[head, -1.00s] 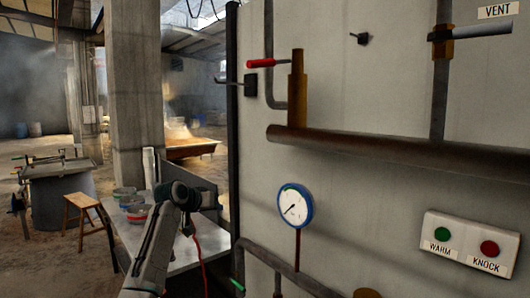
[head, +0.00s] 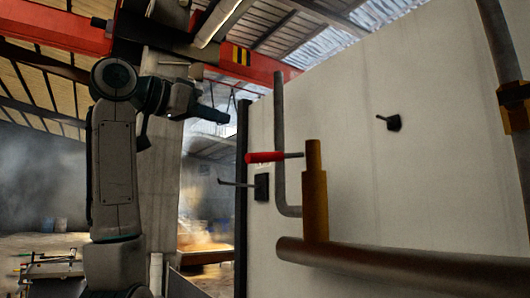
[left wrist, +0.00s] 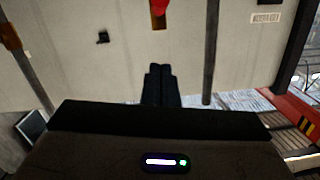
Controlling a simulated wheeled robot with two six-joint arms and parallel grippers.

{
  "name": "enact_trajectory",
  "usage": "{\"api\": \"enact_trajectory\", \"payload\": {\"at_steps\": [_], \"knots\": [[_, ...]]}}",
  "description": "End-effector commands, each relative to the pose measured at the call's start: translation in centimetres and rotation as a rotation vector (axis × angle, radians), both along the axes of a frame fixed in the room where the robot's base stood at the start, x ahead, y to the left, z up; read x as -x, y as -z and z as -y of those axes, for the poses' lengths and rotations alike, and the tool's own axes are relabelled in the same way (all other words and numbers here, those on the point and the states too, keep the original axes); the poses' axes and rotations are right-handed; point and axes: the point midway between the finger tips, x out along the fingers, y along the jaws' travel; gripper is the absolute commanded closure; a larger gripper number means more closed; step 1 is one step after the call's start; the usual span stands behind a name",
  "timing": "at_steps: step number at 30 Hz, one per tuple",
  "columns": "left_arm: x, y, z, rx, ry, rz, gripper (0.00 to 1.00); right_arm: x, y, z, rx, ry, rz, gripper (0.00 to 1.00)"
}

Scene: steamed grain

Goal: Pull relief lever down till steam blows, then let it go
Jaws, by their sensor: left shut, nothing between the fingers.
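The relief lever has a red handle (head: 264,157) that points left, roughly level, from the top of a brass valve body (head: 315,195) on the pale wall. My left gripper (head: 222,117) is up and to the left of the handle, apart from it. Its fingers are shut and empty. In the left wrist view, which appears upside down, the shut fingers (left wrist: 158,78) point toward the wall. Part of the red handle (left wrist: 161,5) shows at the top edge there, with brass beside it. No steam is visible at the valve. My right gripper is out of view.
A thick brown pipe (head: 400,265) runs below the valve. A grey vertical pipe (head: 281,130) stands just behind the lever. A black hook (head: 260,187) sits below the handle, and a small dark knob (head: 391,122) is to the right. A red beam (head: 245,62) crosses overhead.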

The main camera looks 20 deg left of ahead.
Motion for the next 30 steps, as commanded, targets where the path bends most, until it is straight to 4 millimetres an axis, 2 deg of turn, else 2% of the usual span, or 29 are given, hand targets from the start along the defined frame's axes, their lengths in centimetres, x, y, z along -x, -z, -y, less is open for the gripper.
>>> {"api": "enact_trajectory", "payload": {"at_steps": [1,5,16,20,30], "knots": [[0.6,-0.3,0.0,-0.005,0.001,0.008,1.00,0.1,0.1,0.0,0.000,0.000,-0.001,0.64],[1.0,-0.5,0.0,-0.009,0.003,0.012,1.00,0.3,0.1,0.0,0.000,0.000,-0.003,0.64],[0.2,-0.6,0.5,-0.008,0.004,0.009,1.00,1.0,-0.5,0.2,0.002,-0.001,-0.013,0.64],[-1.3,-0.7,1.6,-0.008,0.005,0.008,1.00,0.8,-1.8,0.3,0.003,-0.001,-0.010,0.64],[-7.3,-0.3,5.8,-0.008,0.006,0.007,1.00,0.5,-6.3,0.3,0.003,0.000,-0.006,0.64]]}}
